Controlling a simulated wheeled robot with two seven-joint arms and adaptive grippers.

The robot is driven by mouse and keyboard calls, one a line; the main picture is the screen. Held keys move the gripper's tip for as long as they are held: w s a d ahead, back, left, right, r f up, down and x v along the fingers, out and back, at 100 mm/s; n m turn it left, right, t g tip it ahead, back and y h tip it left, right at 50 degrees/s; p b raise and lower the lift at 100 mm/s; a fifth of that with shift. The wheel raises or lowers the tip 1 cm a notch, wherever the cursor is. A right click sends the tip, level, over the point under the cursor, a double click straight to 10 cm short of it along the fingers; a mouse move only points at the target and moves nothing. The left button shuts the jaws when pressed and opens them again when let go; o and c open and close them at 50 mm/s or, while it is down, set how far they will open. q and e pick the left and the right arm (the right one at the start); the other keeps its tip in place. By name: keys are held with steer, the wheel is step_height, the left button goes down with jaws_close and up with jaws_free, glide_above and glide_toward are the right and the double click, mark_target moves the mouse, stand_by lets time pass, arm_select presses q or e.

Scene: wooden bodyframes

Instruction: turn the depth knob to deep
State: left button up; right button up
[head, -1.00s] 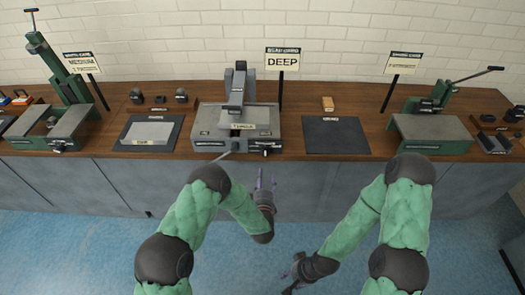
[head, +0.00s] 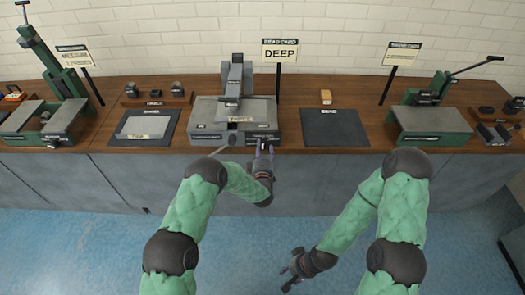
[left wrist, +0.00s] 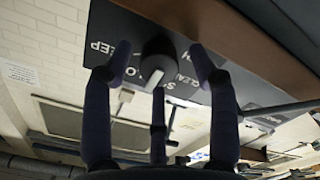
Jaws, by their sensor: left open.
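The depth knob (left wrist: 158,60) is a dark round knob with a white pointer mark, on a dark panel with white lettering in the left wrist view. The pointer mark slants down and to the left in that view; part of a label ending in "EEP" is at the left. My left gripper (head: 264,146) is at the front right of the central grey machine (head: 205,133). Its spread fingers (left wrist: 160,95) stand around the knob in the left wrist view; I cannot tell whether they touch it. My right gripper (head: 288,278) is low, in front of the bench, with its fingers apart and empty.
A sign reading DEEP (head: 280,51) stands behind the machine. A lever sticks out at the machine's front, left of my left gripper. Dark mats (head: 335,128) lie on either side, and green presses (head: 432,120) stand farther out. The floor in front is clear.

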arm_select(q)
steer(key=c, duration=1.1)
